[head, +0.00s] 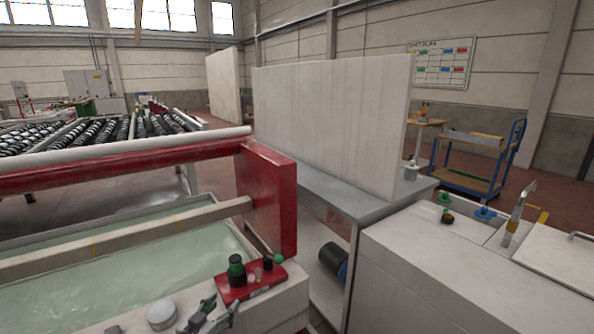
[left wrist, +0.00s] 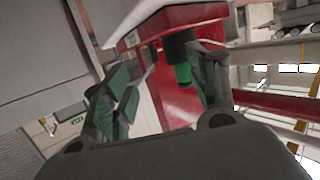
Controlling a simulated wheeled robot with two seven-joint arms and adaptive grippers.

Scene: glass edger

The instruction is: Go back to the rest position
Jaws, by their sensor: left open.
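My left gripper (head: 214,314) shows at the bottom edge of the head view, just in front of the red control panel (head: 262,286) on the tank's corner. In the left wrist view its two fingers (left wrist: 163,75) are spread apart, with nothing seen held between them. A dark knob with a green band (head: 236,271) stands on the panel, just beyond the fingers; it also shows in the left wrist view (left wrist: 181,58), near the right finger. I cannot tell whether a finger touches it. My right gripper is not in view.
A water-filled tank (head: 140,262) lies at left under a red beam (head: 110,165). A white upright panel (head: 335,120) stands on a grey table (head: 322,182). A white sink counter (head: 440,265) is at right. A blue cart (head: 480,165) stands behind.

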